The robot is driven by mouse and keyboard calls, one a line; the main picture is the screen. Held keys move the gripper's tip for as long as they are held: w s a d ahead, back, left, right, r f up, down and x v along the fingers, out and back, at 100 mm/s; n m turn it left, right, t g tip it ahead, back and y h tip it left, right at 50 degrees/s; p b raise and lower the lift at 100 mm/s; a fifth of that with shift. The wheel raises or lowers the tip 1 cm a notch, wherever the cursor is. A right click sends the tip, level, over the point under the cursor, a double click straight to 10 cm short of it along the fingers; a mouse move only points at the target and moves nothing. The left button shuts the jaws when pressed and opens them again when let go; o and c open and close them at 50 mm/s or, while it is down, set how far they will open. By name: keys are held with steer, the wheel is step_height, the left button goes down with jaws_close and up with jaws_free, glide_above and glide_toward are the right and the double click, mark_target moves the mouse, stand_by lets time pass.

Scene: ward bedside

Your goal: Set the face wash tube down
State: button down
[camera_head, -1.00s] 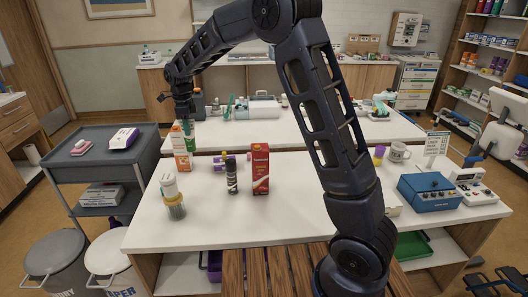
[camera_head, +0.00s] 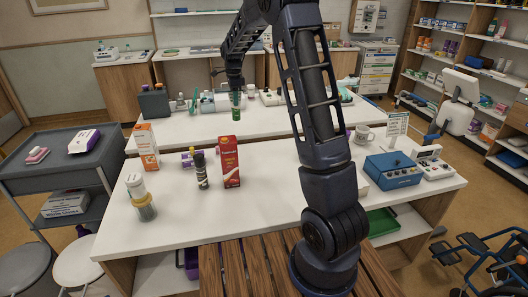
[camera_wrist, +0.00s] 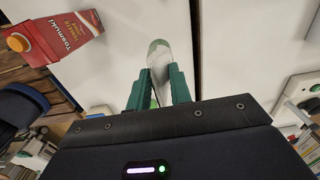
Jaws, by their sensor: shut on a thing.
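The face wash tube (camera_wrist: 158,57), pale with some green, is held between the dark green fingers of my gripper (camera_wrist: 159,88) in the wrist view. Its far end points away from the palm, and its lower part is hidden by the fingers. There the tube is too small to tell apart from the green fingers. I cannot tell whether it touches a surface.
The front table (camera_head: 270,190) bears a red carton (camera_head: 229,162), a dark bottle (camera_head: 201,170), an orange-and-white carton (camera_head: 146,146), a yellow-collared container (camera_head: 145,205) and a blue box (camera_head: 393,170). A narrow gap separates the tables. The front table's middle is clear.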

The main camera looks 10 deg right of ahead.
steer(key=w+d, duration=0.1)
steer(key=d, duration=1.3)
step_height(320, 180, down, 20)
steer(key=shift+a, duration=0.25)
steer(key=c, duration=1.3)
jaws_free()
steer(key=shift+f, duration=0.1)
steer(key=shift+o, duration=0.2)
